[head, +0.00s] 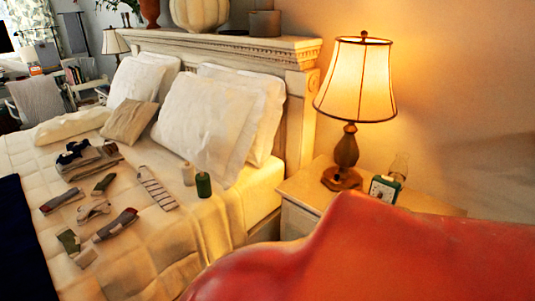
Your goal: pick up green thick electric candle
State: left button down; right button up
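The green thick candle (203,184) is a short dark green cylinder with a pale top. It stands upright on the bed near its right edge, in front of the white pillows. A slimmer pale candle (187,173) stands close beside it on the left. Neither of my grippers is in the head view, and nothing is seen touching the candle.
Folded clothes (90,160), a striped cloth (157,188) and several rolled socks lie left of the candles. A nightstand (300,190) with a lit lamp (347,150) and a small clock (384,189) stands right. A smooth red-orange surface (380,255) fills the near lower right.

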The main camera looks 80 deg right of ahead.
aim_at(203, 185)
jog(key=z, duration=1.9)
jog(key=i, duration=0.1)
jog(key=j+z, duration=0.05)
